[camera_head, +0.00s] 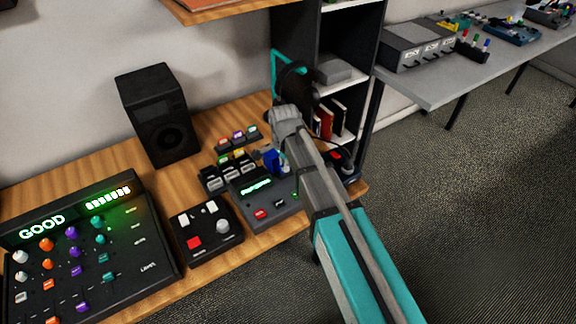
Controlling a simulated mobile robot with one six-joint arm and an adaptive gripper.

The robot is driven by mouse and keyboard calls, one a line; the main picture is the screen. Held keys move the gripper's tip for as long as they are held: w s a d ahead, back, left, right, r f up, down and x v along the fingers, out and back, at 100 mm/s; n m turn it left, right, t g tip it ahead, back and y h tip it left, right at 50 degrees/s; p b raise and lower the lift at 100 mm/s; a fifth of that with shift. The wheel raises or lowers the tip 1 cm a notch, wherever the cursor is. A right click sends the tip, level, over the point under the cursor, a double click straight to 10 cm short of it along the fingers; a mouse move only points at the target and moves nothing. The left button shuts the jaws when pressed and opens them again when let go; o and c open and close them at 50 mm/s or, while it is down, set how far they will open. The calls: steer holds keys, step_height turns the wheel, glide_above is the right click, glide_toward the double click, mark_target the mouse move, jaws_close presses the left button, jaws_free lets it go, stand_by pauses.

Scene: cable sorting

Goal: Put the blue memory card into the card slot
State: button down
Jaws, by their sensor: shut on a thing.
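My gripper (279,160) is at the back right of the wooden desk, partly hidden by my own arm. It is shut on the blue memory card (271,159), which shows as a small blue block at the fingertips. The card is over or just behind the rear of a dark grey device (273,202) with a green lit display and red and dark buttons. I cannot make out the card slot, or tell whether the card touches the device.
Left of the device are a rack of grey and yellow pieces (214,183) and a small box with a red button (194,243). Several coloured pieces (238,136) stand behind. A mixer panel (75,262) and speaker (160,117) are further left. Shelves (340,72) stand behind my arm.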

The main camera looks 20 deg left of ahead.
stand_by(0.3)
steer(key=c, duration=0.7)
jaws_free()
steer(key=shift+c, duration=0.5)
steer(key=shift+o, duration=0.9)
steer(key=shift+w+a+r, duration=0.1)
steer(key=shift+r, duration=0.05)
steer(key=shift+c, duration=0.2)
